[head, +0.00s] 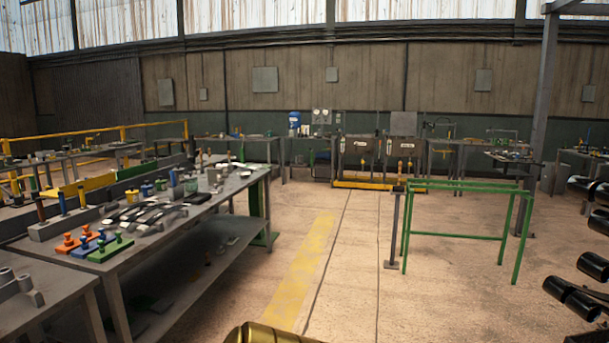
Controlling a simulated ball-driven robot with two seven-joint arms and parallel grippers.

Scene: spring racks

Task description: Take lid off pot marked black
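A row of small pots stands on the long grey workbench (225,196) at the left. Neither of my grippers is in view.
A green frame (465,186) stands at the right. Black cylinders (593,266) jut in at the right edge. Open floor (350,270) lies between.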

